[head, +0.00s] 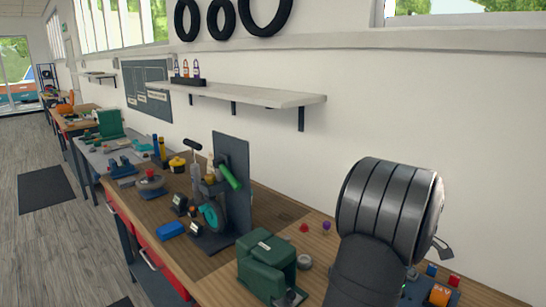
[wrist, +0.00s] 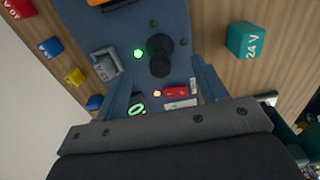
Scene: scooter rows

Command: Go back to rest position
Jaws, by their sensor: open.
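My gripper (wrist: 160,88) shows in the wrist view with its two blue-grey fingers spread apart and nothing held between them. It is above a blue panel (wrist: 120,20) on the wooden bench. Beyond the fingertips are a black knob (wrist: 160,55), a glowing green light (wrist: 138,54) and a small red light (wrist: 157,93). In the head view my arm's thick grey wrist covers most of the panel (head: 412,291), and the fingers are hidden behind it.
A teal block marked 24 V (wrist: 246,40) stands right of the panel. Red (wrist: 18,8), blue (wrist: 50,47) and yellow (wrist: 74,77) blocks stand left. A green machine (head: 268,267) is left of my arm. A wall shelf (head: 245,95) hangs behind.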

